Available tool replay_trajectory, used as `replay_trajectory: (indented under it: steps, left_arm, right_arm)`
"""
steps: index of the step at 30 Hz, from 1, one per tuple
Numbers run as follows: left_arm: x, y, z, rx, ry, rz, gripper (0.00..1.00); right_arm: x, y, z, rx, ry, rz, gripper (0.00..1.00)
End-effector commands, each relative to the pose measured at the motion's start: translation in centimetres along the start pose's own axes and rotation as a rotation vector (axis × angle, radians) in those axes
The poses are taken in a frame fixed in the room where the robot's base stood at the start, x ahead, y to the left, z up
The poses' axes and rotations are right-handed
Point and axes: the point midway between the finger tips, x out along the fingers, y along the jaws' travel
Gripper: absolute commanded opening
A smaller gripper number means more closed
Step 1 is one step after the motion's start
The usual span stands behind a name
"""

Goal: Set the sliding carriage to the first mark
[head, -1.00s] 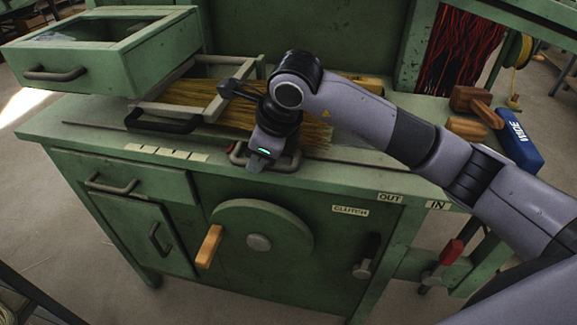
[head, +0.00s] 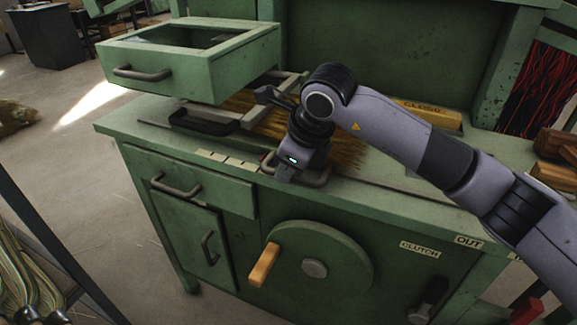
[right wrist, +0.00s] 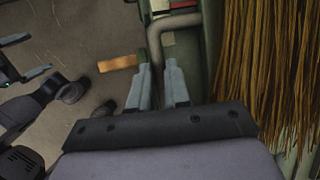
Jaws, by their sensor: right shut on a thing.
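The sliding carriage is the pale frame (head: 284,84) over the straw-coloured bristles (head: 348,150) on the green bench top, partly hidden by the drawer and my arm. A strip of cream marks (head: 228,160) runs along the bench's front edge, left of my right gripper (head: 286,180). That gripper is shut on a grey loop handle (head: 318,180) at the front edge. In the right wrist view, my right fingers (right wrist: 159,72) straddle the bar of this handle (right wrist: 154,38), with the bristles to the right.
An open green drawer (head: 240,62) juts out above the bench's left end. A dark handle (head: 204,124) lies below it. A crank wheel (head: 335,255) with an orange grip (head: 263,265) is on the front panel. Wooden blocks (head: 553,145) sit at the right.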

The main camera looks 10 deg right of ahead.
Motion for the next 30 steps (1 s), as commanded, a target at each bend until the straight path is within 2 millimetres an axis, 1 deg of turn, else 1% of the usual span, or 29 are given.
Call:
replay_trajectory:
  steps: [1, 2, 3, 11, 14, 17, 21, 24, 27, 30]
  left_arm:
    - [0.0, 0.0, 0.0, 0.000, 0.001, -0.001, 1.00]
    - [0.0, 0.0, -0.1, 0.000, 0.001, -0.001, 1.00]
    - [0.0, -0.1, -0.1, 0.001, 0.002, -0.001, 1.00]
    - [0.0, -0.2, 0.1, 0.001, 0.000, -0.004, 1.00]
    - [0.1, -0.2, 0.2, 0.001, -0.002, -0.004, 1.00]
    - [0.2, -0.2, 0.3, 0.001, -0.004, -0.005, 1.00]
    - [0.2, -0.2, 0.5, 0.000, -0.006, -0.005, 1.00]
    - [0.3, -0.2, 0.6, -0.001, -0.008, -0.004, 1.00]
    - [0.3, -0.2, 0.5, -0.001, -0.007, -0.004, 1.00]
    - [0.3, -0.2, 0.4, -0.001, -0.004, -0.004, 1.00]
  right_arm:
    - [-0.1, 0.0, 0.1, -0.001, -0.001, 0.000, 0.20]
    - [-0.1, 0.0, 0.1, -0.001, -0.001, 0.000, 0.30]
    - [-0.1, 0.0, 0.0, -0.001, -0.001, 0.000, 0.42]
    - [-0.1, 0.0, 0.0, 0.000, 0.001, 0.000, 0.42]
    - [-0.5, -0.1, 0.0, 0.000, 0.000, -0.002, 0.42]
    - [-1.7, -0.1, 0.0, -0.001, -0.002, -0.003, 0.42]
    - [-4.2, -0.1, 0.0, -0.001, -0.003, -0.004, 0.42]
    - [-5.6, -0.1, 0.0, -0.001, -0.001, -0.003, 0.42]
    - [-6.6, 0.0, 0.0, -0.001, -0.001, -0.001, 0.42]
    - [-7.2, 0.0, 0.0, -0.001, 0.000, -0.001, 0.42]
